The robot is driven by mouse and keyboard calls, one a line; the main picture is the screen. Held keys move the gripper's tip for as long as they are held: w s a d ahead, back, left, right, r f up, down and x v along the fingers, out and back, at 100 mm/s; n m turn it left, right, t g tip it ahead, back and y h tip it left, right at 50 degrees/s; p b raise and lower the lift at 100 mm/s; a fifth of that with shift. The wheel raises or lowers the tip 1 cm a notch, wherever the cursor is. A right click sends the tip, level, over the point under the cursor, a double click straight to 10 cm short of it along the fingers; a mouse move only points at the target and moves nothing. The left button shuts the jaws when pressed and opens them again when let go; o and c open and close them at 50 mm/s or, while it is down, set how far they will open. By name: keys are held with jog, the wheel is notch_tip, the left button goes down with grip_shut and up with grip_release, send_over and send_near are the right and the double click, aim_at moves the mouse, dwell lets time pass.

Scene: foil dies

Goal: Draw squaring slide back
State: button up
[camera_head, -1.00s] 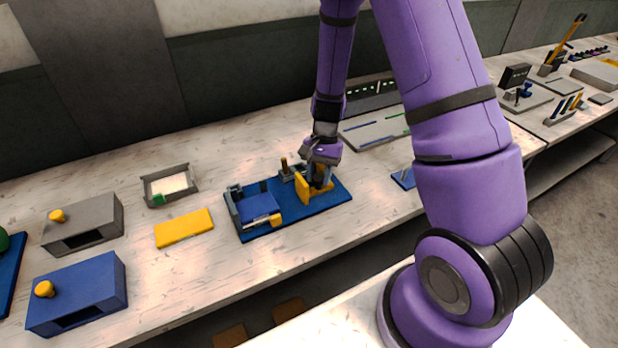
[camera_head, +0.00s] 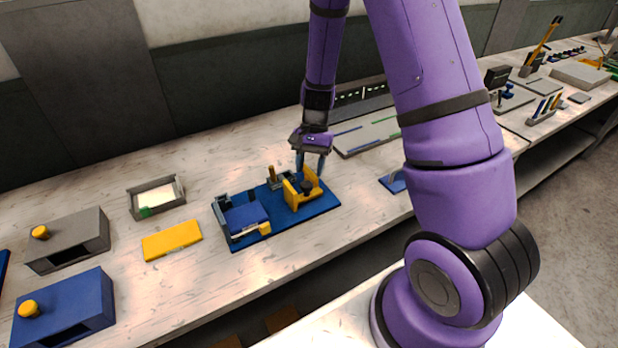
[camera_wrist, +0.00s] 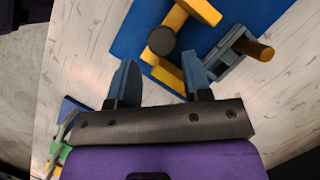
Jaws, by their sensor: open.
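The squaring slide is a yellow frame (camera_head: 303,190) with a dark round knob (camera_head: 306,187), on the right half of a blue base plate (camera_head: 322,206). In the wrist view its yellow parts (camera_wrist: 190,12) and the dark knob (camera_wrist: 161,41) lie just beyond my fingertips. My gripper (camera_head: 310,165) is above and slightly behind the slide, pointing down. In the wrist view my gripper (camera_wrist: 160,68) has its two blue-grey fingers apart with nothing held between them. I cannot tell whether a finger touches the yellow frame. A blue block (camera_head: 245,217) sits in a grey fixture on the plate's left half.
A grey post with a yellow-brown knob (camera_head: 271,175) stands close behind the slide, and shows beside the right finger in the wrist view (camera_wrist: 262,49). A yellow plate (camera_head: 171,240), an open tray (camera_head: 134,205) and two knobbed boxes lie left. A flat panel (camera_head: 362,135) lies behind right.

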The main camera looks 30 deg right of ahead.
jog(key=v, duration=0.6)
jog(key=shift+r, duration=0.3)
jog(key=shift+d, duration=0.1)
jog(key=s+a+r+n+t, duration=0.1)
jog(key=s+r+n, duration=0.15)
jog(key=r, duration=0.35)
jog(key=s+a+r+n+t+h, duration=0.1)
jog(key=s+r+t, duration=0.1)
jog(key=s+r, duration=0.3)
jog(key=s+a+r+n+t, duration=0.1)
jog(key=s+r, duration=0.1)
jog(key=r, duration=0.5)
jog(key=s+r+n+t+h, duration=0.2)
jog(key=s+r+n+t, duration=0.2)
jog(key=s+r, duration=0.4)
jog(key=shift+s+a, duration=0.35)
jog(key=shift+s, duration=2.9)
jog(key=shift+r+n, duration=0.1)
jog(key=shift+n, duration=0.15)
